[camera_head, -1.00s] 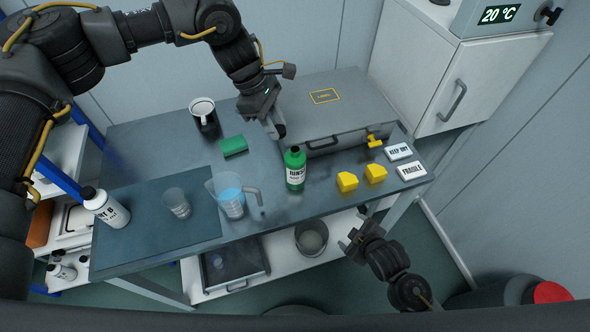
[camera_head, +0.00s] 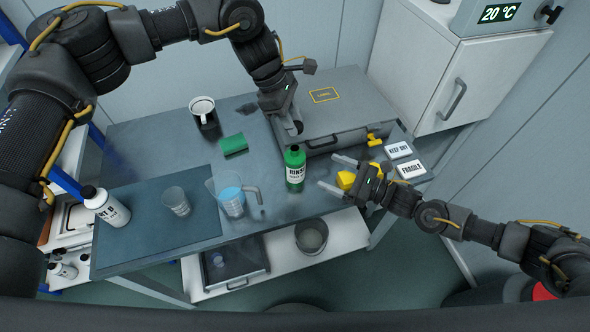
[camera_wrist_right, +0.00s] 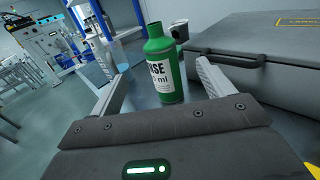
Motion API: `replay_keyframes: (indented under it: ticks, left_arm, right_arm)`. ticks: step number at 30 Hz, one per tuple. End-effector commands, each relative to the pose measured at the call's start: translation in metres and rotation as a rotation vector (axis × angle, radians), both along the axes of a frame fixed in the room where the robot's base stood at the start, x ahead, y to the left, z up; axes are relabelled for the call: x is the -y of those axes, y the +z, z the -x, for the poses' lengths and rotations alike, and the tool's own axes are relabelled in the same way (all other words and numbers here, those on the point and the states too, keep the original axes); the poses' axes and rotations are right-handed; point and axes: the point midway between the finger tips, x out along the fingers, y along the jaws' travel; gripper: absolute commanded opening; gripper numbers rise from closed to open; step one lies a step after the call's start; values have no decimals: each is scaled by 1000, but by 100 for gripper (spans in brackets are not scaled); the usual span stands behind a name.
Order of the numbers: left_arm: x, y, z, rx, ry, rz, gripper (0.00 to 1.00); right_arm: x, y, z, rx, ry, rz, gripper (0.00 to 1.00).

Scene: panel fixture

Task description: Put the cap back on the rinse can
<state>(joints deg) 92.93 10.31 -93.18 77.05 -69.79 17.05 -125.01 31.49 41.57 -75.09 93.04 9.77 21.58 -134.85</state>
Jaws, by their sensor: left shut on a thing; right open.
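The rinse can (camera_head: 295,168) is a green bottle with a white label, upright near the table's front edge; its neck shows no cap. It also stands in the right wrist view (camera_wrist_right: 165,70), ahead of and between the open fingers. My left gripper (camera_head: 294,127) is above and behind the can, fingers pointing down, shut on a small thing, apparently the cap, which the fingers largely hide. My right gripper (camera_head: 331,172) is open at the can's right side, fingers pointing at it, with a gap left between them and the can.
A grey case (camera_head: 340,112) lies behind the can.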

Motion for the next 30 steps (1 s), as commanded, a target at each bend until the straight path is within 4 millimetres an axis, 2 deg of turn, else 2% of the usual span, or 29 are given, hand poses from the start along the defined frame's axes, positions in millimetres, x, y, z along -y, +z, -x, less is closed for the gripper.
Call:
replay_keyframes:
  ticks: [10,14,30]
  left_arm:
    - [0,0,0,0,0,0,9]
    - [0,0,0,0,0,0,9]
    - [0,0,0,0,0,0,9]
  right_arm:
    - [-1,0,0,8,4,2,81]
    - [-8,0,-3,7,4,1,81]
    - [-88,1,-43,6,4,1,81]
